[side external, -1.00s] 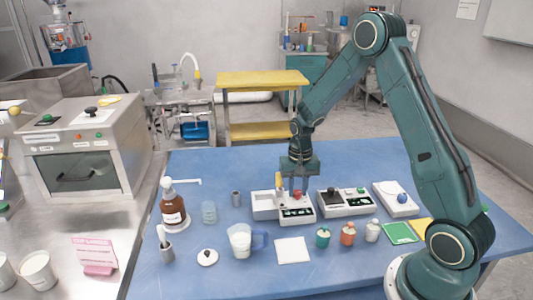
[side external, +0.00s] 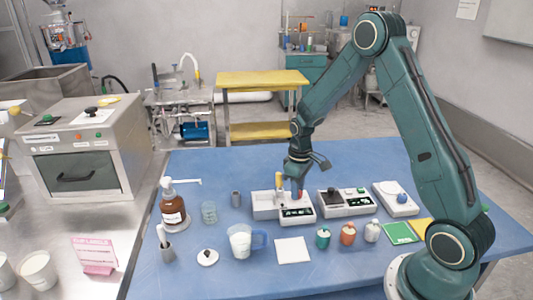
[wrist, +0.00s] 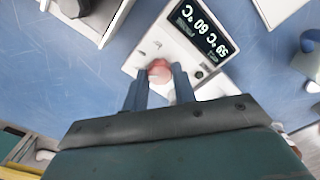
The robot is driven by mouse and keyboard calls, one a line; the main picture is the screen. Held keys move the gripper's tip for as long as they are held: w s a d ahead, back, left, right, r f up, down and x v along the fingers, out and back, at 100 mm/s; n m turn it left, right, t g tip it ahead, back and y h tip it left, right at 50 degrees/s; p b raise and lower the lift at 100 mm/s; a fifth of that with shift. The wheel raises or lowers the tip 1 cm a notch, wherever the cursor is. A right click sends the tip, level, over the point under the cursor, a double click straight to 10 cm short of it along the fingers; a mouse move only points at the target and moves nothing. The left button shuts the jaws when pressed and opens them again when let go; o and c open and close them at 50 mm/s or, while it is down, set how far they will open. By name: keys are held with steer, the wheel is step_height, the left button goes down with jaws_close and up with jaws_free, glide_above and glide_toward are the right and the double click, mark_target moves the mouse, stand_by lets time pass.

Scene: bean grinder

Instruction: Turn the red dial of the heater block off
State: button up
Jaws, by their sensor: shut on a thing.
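The heater block (side external: 296,216) is a white box with a dark display panel, standing on the blue table. The red dial (wrist: 159,69) sits on the block's top. My gripper (wrist: 162,80) points down over the block, its two fingers on either side of the red dial, shut on it. In the side view my gripper (side external: 298,186) stands at the dial and hides most of it.
Small bottles, a measuring cup (side external: 241,241) and a white square (side external: 292,250) lie in front.

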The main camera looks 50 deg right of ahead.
steer(key=n, duration=0.4)
steer(key=shift+n, duration=0.3)
steer(key=n, duration=0.5)
stand_by(0.3)
steer(key=o, duration=1)
steer(key=shift+r, duration=0.15)
step_height(320, 180, up, 14)
steer(key=shift+f, duration=0.2)
